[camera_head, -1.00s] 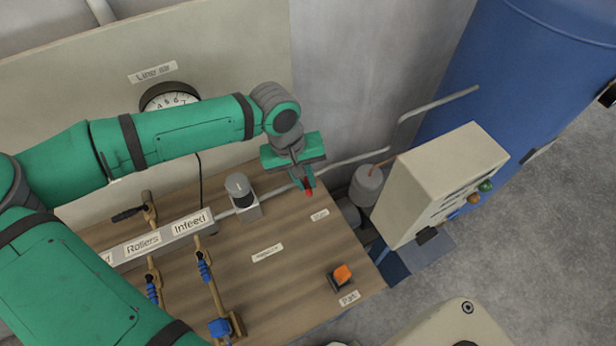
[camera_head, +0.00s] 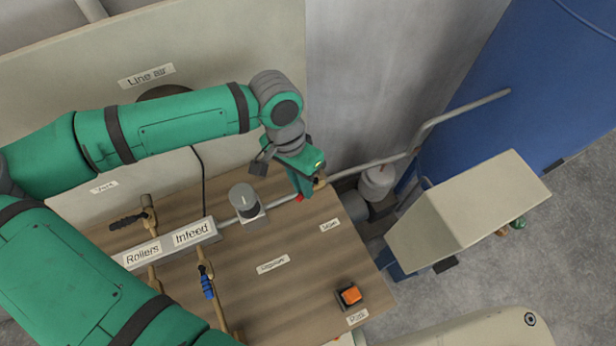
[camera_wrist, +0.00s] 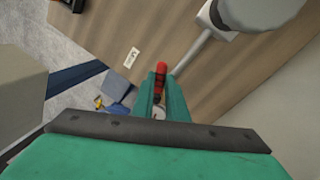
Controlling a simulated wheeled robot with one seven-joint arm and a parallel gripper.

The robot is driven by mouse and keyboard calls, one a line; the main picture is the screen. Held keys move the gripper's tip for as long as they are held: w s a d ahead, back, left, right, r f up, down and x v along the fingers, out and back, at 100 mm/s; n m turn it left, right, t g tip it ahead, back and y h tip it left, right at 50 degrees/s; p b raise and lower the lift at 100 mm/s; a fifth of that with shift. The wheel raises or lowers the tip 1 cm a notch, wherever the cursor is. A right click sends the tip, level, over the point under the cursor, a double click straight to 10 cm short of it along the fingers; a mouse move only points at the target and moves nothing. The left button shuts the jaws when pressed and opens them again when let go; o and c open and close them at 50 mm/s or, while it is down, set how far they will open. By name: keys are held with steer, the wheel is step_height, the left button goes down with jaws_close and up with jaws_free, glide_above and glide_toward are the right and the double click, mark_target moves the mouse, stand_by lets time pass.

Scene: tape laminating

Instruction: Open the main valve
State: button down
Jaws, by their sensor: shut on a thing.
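The main valve's red handle (camera_head: 299,198) shows at my fingertips in the head view, by the pipe at the right end of the wooden bench. My gripper (camera_head: 306,187) is shut on this handle. In the wrist view the red handle (camera_wrist: 161,68) sticks out beyond my two green fingers (camera_wrist: 162,95). The pipe (camera_wrist: 190,55) runs close by. My fingers hide most of the valve body, so its exact angle to the pipe is hard to tell.
A grey regulator knob (camera_head: 244,197) stands on the pipe, left of my gripper. An orange switch (camera_head: 350,295) sits at the bench's front right. A beige control box (camera_head: 465,210) and a blue tank (camera_head: 535,95) stand to the right.

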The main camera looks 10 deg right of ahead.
steer(key=shift+w+a+m, duration=0.1)
steer(key=shift+w+m, duration=0.4)
steer(key=shift+m, duration=0.6)
steer(key=c, duration=1.7)
jaws_free()
steer(key=shift+s, duration=0.1)
steer(key=shift+c, duration=0.2)
steer(key=v, duration=1.1)
